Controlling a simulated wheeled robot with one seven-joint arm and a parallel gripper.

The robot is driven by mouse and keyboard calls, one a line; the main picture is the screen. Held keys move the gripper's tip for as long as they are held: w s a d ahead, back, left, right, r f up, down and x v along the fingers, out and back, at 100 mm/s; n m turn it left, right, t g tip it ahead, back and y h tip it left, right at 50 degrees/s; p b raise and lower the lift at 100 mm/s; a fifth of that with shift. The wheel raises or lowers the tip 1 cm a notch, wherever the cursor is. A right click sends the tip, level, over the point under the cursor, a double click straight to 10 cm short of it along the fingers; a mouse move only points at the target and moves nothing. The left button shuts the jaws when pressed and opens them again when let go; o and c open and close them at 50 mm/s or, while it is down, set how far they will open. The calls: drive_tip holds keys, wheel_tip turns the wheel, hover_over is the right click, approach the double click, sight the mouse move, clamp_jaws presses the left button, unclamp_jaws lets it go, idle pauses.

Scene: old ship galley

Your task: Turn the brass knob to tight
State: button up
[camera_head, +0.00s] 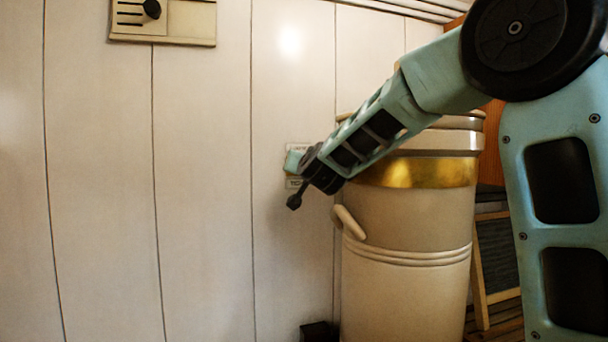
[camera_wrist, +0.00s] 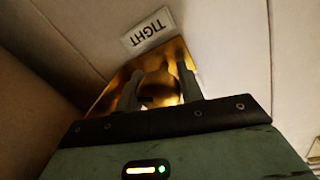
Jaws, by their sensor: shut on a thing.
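The brass knob (camera_wrist: 157,88) shows in the wrist view between the two dark fingers of my gripper (camera_wrist: 160,80), which is shut on it. A shiny brass plate (camera_wrist: 108,97) lies behind the knob on the pale wall. A white label reading TIGHT (camera_wrist: 147,30) is fixed beside the plate, at the top of the wrist view. In the head view my gripper (camera_head: 294,162) is at the wall and hides the knob. A small label (camera_head: 298,147) shows above it and another (camera_head: 294,184) below it. The knob's turn angle cannot be told.
A large cream canister (camera_head: 408,215) with a brass band and a side handle stands right beside the knob, below my forearm. A cream panel with a black slider knob (camera_head: 152,9) is on the wall at upper left. The plank wall (camera_head: 150,200) left of my gripper is clear.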

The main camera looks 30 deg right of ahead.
drive_tip(key=m+b, duration=0.1)
drive_tip(key=m, duration=0.1)
drive_tip(key=m+b, duration=0.1)
drive_tip(key=m, duration=0.1)
drive_tip(key=m+b, duration=0.1)
drive_tip(key=m, duration=0.1)
drive_tip(key=shift+f+g+y, duration=0.25)
drive_tip(key=shift+g+y, duration=0.05)
drive_tip(key=shift+y, duration=0.1)
drive_tip(key=m+y+b, duration=0.1)
drive_tip(key=m+b, duration=0.1)
drive_tip(key=m, duration=0.3)
drive_tip(key=shift+b, duration=0.4)
drive_tip(key=shift+m, duration=0.3)
drive_tip(key=shift+f, duration=0.1)
drive_tip(key=o, duration=1)
drive_tip(key=shift+c, duration=0.2)
drive_tip(key=shift+r, duration=0.2)
